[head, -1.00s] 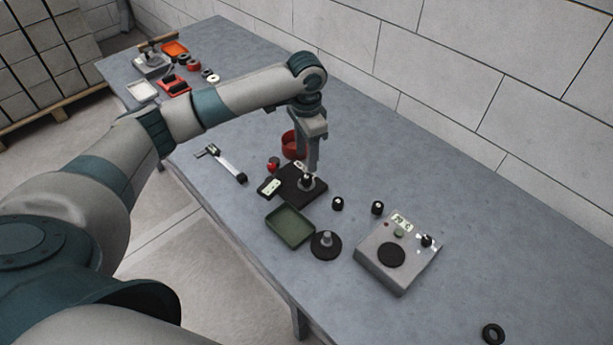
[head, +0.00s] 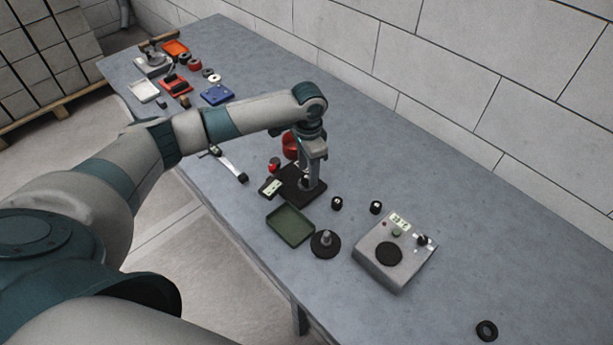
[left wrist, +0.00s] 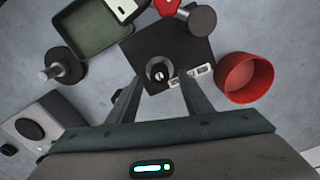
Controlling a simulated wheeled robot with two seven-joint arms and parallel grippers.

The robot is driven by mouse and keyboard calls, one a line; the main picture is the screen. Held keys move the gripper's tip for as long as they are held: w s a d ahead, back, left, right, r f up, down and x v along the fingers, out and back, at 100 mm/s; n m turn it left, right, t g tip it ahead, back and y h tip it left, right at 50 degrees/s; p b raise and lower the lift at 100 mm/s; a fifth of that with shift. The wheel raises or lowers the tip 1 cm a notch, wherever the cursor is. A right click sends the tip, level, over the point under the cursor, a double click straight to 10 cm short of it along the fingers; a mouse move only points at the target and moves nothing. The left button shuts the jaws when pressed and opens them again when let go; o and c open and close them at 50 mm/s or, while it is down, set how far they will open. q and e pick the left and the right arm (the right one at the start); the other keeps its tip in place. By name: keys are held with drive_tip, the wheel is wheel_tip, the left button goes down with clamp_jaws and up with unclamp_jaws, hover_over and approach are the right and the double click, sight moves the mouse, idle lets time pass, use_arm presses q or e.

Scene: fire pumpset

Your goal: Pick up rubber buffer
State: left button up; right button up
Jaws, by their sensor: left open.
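My left gripper (head: 311,182) points down over a black square plate (head: 290,192), low above it. In the left wrist view a small round black piece with a pale metal centre (left wrist: 158,69), which looks like a rubber buffer, stands on the plate (left wrist: 170,45). The open fingertips (left wrist: 159,80) are on either side of it, just short of it in the picture; contact cannot be told. In the head view the fingers largely hide this piece. Two similar small black cylinders, one nearer (head: 337,203) and one further right (head: 376,207), stand on the table. My right gripper is not in view.
Around the plate are a red cup (left wrist: 244,77), a green tray (head: 290,225), a black disc with a post (head: 325,244) and a grey tester box (head: 395,262). A black ring (head: 487,330) lies far right. The right table area is mostly clear.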

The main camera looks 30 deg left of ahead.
use_arm(q)
drive_tip(key=shift+f, duration=0.9)
clamp_jaws()
drive_tip(key=shift+r, duration=0.2)
drive_tip(key=shift+r+b, duration=0.3)
drive_tip(key=shift+r, duration=0.3)
wheel_tip(320, 180, up, 2)
drive_tip(key=shift+r+b, duration=0.25)
drive_tip(key=shift+b, duration=0.35)
drive_tip(key=s+d+r+b, duration=0.3)
drive_tip(key=d+r, duration=0.4)
drive_tip(key=d, duration=0.4)
drive_tip(key=shift+d, duration=0.15)
